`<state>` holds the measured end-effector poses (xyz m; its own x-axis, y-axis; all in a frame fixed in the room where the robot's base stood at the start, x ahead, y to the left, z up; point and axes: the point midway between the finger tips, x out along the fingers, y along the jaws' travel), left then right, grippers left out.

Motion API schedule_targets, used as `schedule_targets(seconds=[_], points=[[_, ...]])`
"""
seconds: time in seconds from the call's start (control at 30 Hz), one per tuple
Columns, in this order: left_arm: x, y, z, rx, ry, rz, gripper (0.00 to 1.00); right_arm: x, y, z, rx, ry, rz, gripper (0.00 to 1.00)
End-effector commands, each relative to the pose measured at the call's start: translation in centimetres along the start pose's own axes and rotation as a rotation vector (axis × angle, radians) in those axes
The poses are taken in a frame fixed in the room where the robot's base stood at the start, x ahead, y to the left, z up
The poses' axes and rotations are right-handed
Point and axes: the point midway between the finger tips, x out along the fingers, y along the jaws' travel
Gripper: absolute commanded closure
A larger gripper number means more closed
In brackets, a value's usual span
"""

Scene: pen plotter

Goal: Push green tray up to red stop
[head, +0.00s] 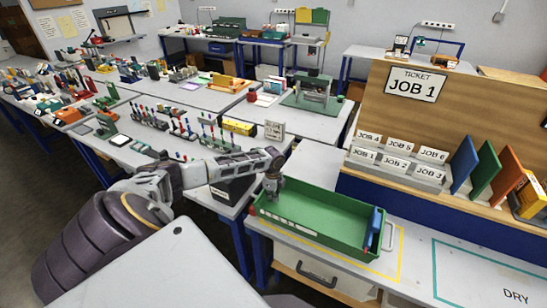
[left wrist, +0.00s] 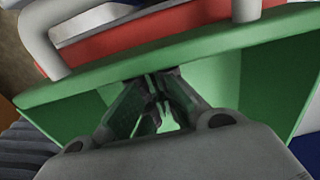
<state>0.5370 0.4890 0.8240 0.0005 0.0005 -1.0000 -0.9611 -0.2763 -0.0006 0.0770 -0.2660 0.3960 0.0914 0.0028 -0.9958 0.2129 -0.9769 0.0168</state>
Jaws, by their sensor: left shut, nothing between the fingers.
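The green tray (head: 325,212) lies on the white table, long side across, with a grey handle and a blue piece at its right end. My left gripper (head: 272,190) is shut and empty at the tray's left end. In the left wrist view its fingertips (left wrist: 163,118) are inside the tray (left wrist: 185,60), near an end wall. Beyond that wall are a grey handle and a red bar (left wrist: 150,32), probably the red stop. In the head view only a small red bit (head: 253,210) shows at the tray's left end. Contact between tray and red bar cannot be told. My right gripper is not in view.
A yellow outline (head: 398,258) is on the table around the tray's right end. A teal outline (head: 436,275) marked DRY lies further right, empty. Behind the tray stands a wooden board with a JOB 1 sign (head: 414,84) and card holders (head: 398,168).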

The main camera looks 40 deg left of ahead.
Motion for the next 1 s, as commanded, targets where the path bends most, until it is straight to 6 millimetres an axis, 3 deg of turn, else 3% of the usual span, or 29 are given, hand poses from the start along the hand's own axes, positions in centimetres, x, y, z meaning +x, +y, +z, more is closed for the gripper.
schedule_targets(seconds=[0.63, 1.0], points=[[-0.2, 1.2, -3.0, -0.005, 0.001, 0.001, 1.00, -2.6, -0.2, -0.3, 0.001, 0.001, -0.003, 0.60], [-4.8, 1.0, -2.8, -0.005, 0.001, -0.002, 1.00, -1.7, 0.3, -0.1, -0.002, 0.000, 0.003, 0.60]])
